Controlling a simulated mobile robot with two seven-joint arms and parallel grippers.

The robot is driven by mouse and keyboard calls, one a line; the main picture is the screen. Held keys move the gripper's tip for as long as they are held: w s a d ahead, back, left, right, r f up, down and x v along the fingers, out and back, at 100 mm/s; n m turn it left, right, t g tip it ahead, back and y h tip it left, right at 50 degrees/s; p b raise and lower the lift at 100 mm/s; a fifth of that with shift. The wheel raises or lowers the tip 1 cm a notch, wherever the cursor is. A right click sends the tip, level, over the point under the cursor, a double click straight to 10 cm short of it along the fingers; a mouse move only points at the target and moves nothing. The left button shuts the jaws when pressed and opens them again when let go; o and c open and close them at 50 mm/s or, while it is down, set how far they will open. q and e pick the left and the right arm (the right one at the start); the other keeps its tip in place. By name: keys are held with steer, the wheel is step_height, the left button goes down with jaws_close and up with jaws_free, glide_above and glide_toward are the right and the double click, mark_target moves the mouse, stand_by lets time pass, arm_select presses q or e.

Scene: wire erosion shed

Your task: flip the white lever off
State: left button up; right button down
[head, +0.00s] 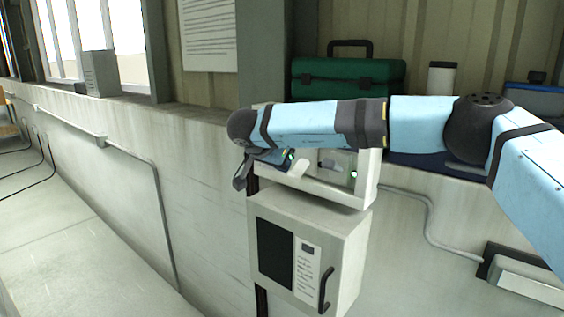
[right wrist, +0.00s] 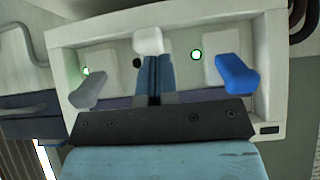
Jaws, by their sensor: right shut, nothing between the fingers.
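The white lever (right wrist: 148,40) is the middle one of three levers on a pale framed panel (right wrist: 215,28) in the right wrist view. It also shows in the head view (head: 297,171), partly behind my right arm. My right gripper (right wrist: 158,60) is shut and empty, with its fingertips right at the white lever. I cannot tell whether they touch it. A grey lever (right wrist: 88,91) is on the left of the panel and a blue lever (right wrist: 237,74) on the right. In the head view my arm and hand cover part of the panel. My left gripper is not in view.
Green lights (right wrist: 196,55) sit by the levers. Below the panel is a grey cabinet (head: 342,258) with a black handle (head: 326,290). A green toolbox (head: 347,79) and a white canister (head: 441,78) stand behind my arm. Open floor lies at left.

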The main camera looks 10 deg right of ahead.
steer(key=shift+s+a+r+p, duration=0.1)
steer(key=shift+r+p, duration=0.5)
steer(key=shift+r, duration=0.3)
steer(key=b+v, duration=0.1)
steer(key=v, duration=1.3)
steer(key=shift+f, duration=0.15)
